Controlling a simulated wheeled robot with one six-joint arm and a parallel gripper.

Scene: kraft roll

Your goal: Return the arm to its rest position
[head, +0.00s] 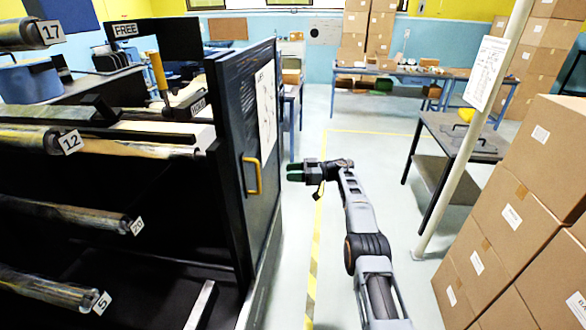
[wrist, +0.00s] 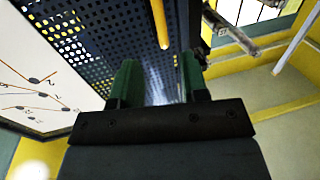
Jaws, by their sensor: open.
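My arm stretches forward from the bottom of the head view over the aisle. My gripper (head: 296,172) is at its far end, pointing left, just right of the dark cabinet door (head: 226,150) with a yellow handle (head: 251,176). In the wrist view my gripper (wrist: 158,85) shows two green fingers spread apart with nothing between them. Beyond the fingers are a perforated dark panel (wrist: 75,40) and a yellow bar (wrist: 159,22). I cannot tell how far the fingertips are from the panel.
Rolls on a rack (head: 65,215) with number tags fill the left. Stacked cardboard boxes (head: 510,215) and a pale slanted post (head: 455,190) stand on the right, near a dark table (head: 465,135). A workbench (head: 385,72) stands at the back. The aisle floor (head: 360,155) between is clear.

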